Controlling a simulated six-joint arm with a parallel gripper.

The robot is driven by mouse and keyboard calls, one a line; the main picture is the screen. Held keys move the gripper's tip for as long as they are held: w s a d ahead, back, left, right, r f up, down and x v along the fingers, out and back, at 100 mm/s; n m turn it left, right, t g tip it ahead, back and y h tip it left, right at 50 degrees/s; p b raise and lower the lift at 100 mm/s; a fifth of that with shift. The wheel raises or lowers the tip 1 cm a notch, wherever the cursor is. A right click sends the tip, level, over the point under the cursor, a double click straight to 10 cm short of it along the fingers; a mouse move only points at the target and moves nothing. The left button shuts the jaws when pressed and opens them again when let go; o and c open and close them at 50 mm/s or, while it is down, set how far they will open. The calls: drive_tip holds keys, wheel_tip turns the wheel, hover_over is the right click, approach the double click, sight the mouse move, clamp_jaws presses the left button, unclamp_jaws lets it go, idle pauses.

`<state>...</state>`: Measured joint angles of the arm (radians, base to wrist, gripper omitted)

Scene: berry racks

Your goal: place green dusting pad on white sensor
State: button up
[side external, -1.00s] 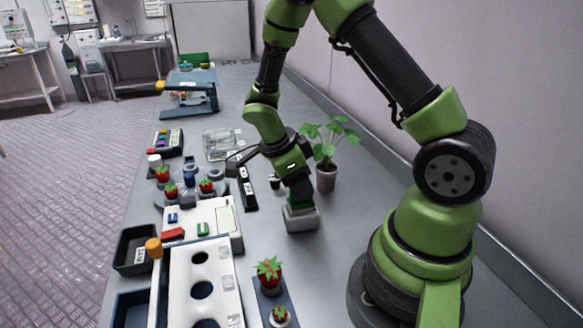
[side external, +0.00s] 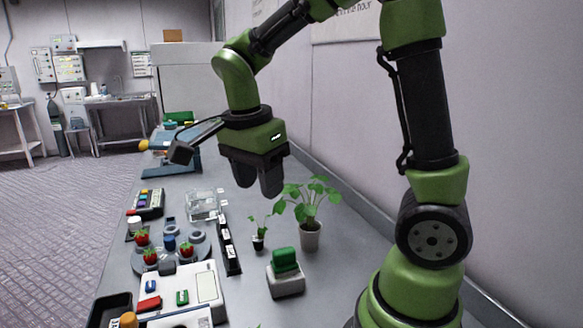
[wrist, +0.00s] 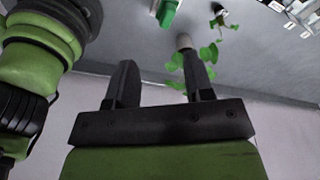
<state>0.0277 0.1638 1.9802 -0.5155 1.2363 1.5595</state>
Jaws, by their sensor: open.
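The green dusting pad (side external: 285,260) rests upright on top of the white sensor (side external: 286,284), a small pale block on the bench. My gripper (side external: 258,192) is open and empty, raised above and behind the pad in the side view, clear of it. In the wrist view the pad (wrist: 168,13) shows at the top edge, cut off by the frame, and my gripper's two fingers (wrist: 158,65) stand apart with nothing between them.
A potted plant (side external: 310,236) stands right behind the sensor, with a small seedling (side external: 258,240) to its left. A black labelled strip (side external: 229,248), a round holder with strawberries (side external: 174,272) and a white device (side external: 192,292) lie to the left. A wall runs along the right.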

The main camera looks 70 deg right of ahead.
drive_tip(key=s+a+r+n+t+y, duration=0.3)
drive_tip(key=s+a+r+n+t, duration=0.3)
drive_tip(key=n, duration=1.1)
drive_tip(key=s+t, duration=0.1)
drive_tip(key=s, duration=0.2)
drive_tip(key=shift+s+r+t+y, duration=0.2)
drive_tip(key=shift+s+t+y, duration=0.2)
